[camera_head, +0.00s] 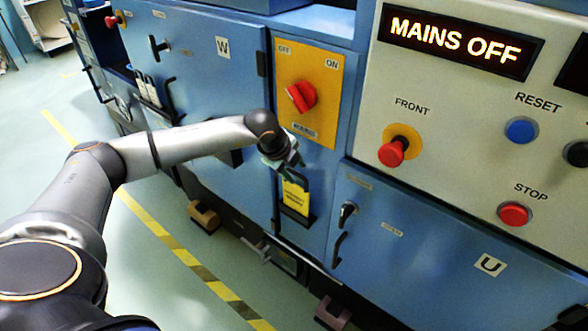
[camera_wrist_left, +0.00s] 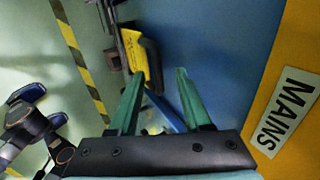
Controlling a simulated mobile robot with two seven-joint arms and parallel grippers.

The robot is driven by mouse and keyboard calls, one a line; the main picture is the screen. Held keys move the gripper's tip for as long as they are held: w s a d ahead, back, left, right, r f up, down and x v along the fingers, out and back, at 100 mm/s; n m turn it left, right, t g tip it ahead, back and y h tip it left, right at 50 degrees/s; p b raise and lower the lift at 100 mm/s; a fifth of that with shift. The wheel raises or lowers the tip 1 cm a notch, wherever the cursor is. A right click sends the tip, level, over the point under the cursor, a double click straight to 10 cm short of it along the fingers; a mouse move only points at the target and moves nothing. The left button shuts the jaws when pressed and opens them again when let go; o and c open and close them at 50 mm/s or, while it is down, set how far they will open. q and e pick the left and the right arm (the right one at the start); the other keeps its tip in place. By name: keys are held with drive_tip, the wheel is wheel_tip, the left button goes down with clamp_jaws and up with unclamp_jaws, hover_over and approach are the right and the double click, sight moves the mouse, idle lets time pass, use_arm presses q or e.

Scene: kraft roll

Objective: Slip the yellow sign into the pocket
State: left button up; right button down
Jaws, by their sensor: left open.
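The yellow sign (camera_head: 296,196) sits upright in the dark pocket (camera_head: 308,219) on the blue cabinet front, below the red rotary switch, its upper part showing above the pocket's front. My left gripper (camera_head: 290,170) is just above the sign, pointing down at it. In the left wrist view, the green fingers (camera_wrist_left: 159,74) are apart with nothing between them. There the yellow sign (camera_wrist_left: 136,52) lies beyond the fingertips, towards the left finger, with the dark pocket (camera_wrist_left: 153,66) beside it. Fingers and sign look apart. My right gripper is out of view.
The red switch (camera_head: 301,97) on its yellow plate is just above my left gripper. Right of it, a grey panel carries red and blue buttons and a lit "MAINS OFF" display (camera_head: 455,41). Door handles (camera_head: 346,214) stick out nearby. The floor at left is open.

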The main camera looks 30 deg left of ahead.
use_arm(q)
drive_tip(key=v, duration=1.2)
drive_tip(key=shift+r, duration=0.25)
drive_tip(key=shift+s, duration=0.15)
